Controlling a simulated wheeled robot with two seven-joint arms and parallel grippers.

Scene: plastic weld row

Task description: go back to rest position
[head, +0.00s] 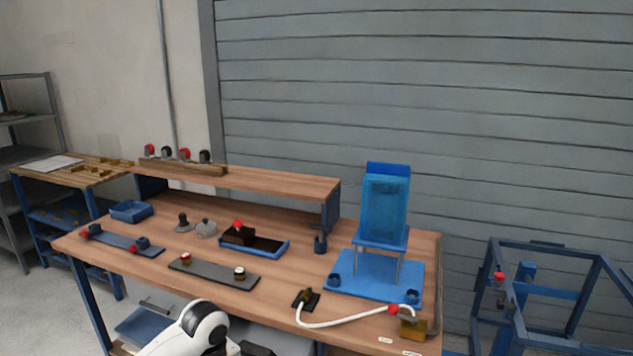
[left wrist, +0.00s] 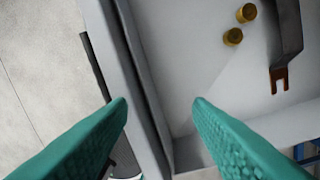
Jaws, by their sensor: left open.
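My left gripper (left wrist: 160,103) shows in the left wrist view with its two teal ribbed fingers spread apart and nothing between them. It is above the edge of a light grey tray or drawer (left wrist: 195,70). Two brass knobs (left wrist: 240,25) and a grey tool with a forked copper-coloured tip (left wrist: 283,50) lie inside it. In the head view, part of my white and black arm (head: 195,330) shows at the bottom, in front of the bench. The gripper's fingers cannot be made out there. My right gripper is in neither view.
The wooden workbench (head: 85,243) carries a blue fixture (head: 375,285), a white hose (head: 345,322), a blue-rimmed tray (head: 282,249), dark plates with knobs and a raised shelf (head: 280,182). A blue frame (head: 545,250) stands at the right, and shelving (head: 30,155) at the left.

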